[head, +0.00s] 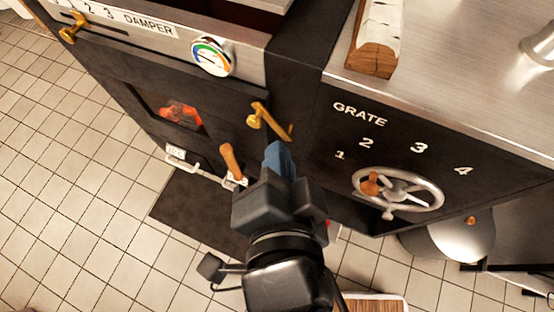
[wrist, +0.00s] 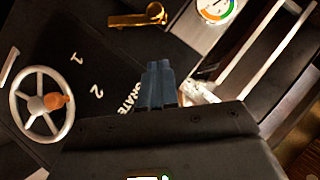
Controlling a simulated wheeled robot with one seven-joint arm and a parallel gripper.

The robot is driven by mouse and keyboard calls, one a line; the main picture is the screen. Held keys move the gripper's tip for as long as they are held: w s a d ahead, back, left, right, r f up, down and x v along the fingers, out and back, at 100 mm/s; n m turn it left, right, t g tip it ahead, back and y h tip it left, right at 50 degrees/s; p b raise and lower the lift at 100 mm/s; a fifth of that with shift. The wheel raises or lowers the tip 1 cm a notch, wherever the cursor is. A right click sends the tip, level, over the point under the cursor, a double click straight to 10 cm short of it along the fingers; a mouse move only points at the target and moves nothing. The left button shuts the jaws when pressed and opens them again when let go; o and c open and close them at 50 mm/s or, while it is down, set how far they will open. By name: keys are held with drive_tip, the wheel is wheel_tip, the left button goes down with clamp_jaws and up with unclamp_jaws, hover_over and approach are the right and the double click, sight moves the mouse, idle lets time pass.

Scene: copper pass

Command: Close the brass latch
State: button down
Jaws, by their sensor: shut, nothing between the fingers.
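The brass latch (head: 268,120) is on the right side of the black firebox door (head: 140,85), close to the dark post beside it. Its bar slants down to the right from a round pivot. My gripper (head: 279,150) is shut and empty, with its blue fingers just below the latch in the head view. I cannot tell whether they touch it. In the wrist view the latch (wrist: 138,19) lies at the top, beyond the shut fingers (wrist: 157,68), with a gap in the picture between them.
A grate handwheel (head: 400,190) with a wooden knob is to the right. A wooden-handled lever (head: 230,162) stands below the door. A round gauge (head: 211,57) and a brass damper knob (head: 72,28) are above.

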approach(261, 112)
drive_tip(key=w+d+r, duration=0.1)
drive_tip(key=w+d, duration=0.1)
drive_tip(key=w+a+f, duration=0.2)
drive_tip(key=shift+a+f, duration=0.15)
drive_tip(key=shift+f, duration=0.25)
